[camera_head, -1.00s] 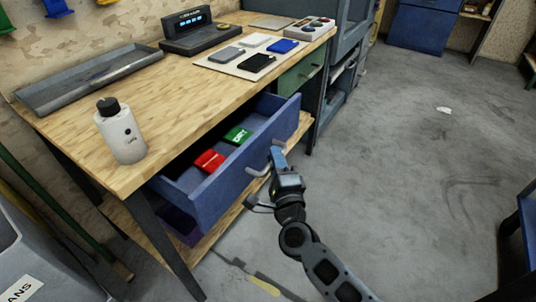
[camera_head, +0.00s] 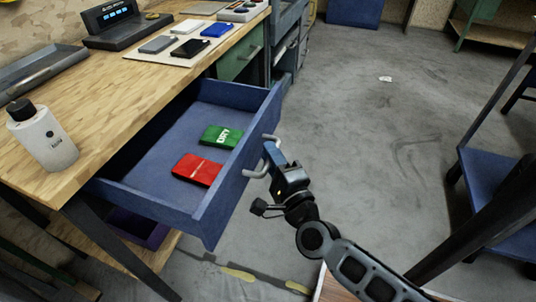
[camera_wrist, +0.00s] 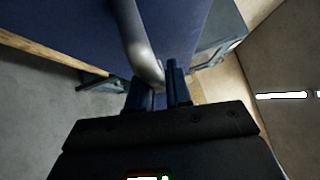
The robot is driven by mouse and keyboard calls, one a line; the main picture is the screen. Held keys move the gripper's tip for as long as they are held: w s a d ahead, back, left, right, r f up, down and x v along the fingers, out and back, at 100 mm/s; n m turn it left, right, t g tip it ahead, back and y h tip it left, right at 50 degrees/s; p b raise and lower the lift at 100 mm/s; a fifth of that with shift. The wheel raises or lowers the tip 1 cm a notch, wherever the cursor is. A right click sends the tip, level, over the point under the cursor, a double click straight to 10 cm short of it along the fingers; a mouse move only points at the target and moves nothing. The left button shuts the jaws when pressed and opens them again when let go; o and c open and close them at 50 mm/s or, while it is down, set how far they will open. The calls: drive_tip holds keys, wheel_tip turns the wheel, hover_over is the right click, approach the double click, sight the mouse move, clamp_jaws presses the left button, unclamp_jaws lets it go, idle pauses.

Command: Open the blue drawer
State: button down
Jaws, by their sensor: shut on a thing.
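The blue drawer (camera_head: 218,192) stands pulled well out from under the wooden workbench, with its inside open to view. A red packet (camera_head: 197,170) and a green packet (camera_head: 221,137) lie flat in it. Its pale metal handle (camera_head: 256,171) is on the front face. My gripper (camera_head: 271,155) is at the handle, in front of the drawer. In the wrist view the handle (camera_wrist: 136,40) runs down to my gripper (camera_wrist: 158,88), whose fingers are shut on it. The fingers partly hide the handle in both views.
The workbench top (camera_head: 100,120) holds a white bottle (camera_head: 43,135), a metal tray (camera_head: 40,72) and several small devices. A green drawer (camera_head: 240,58) beyond is closed. A blue piece of furniture (camera_head: 500,190) stands at the right.

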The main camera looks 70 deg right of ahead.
drive_tip(key=shift+f, duration=0.1)
drive_tip(key=c, duration=1.2)
unclamp_jaws()
drive_tip(key=shift+o, duration=0.2)
drive_tip(key=v, duration=0.7)
drive_tip(key=shift+s+a, duration=0.3)
drive_tip(key=shift+a, duration=0.1)
drive_tip(key=s+a+r+n+y, duration=0.3)
drive_tip(key=s+a+n+y, duration=0.35)
drive_tip(key=n, duration=0.75)
drive_tip(key=s+a+r+n+y, duration=0.4)
drive_tip(key=a+n+y, duration=0.3)
drive_tip(key=a+n, duration=0.5)
wheel_tip(320, 180, up, 14)
drive_tip(key=d+n+p, duration=0.2)
drive_tip(key=p, duration=1.2)
drive_tip(key=shift+d+t, duration=0.2)
drive_tip(key=shift+t, duration=0.2)
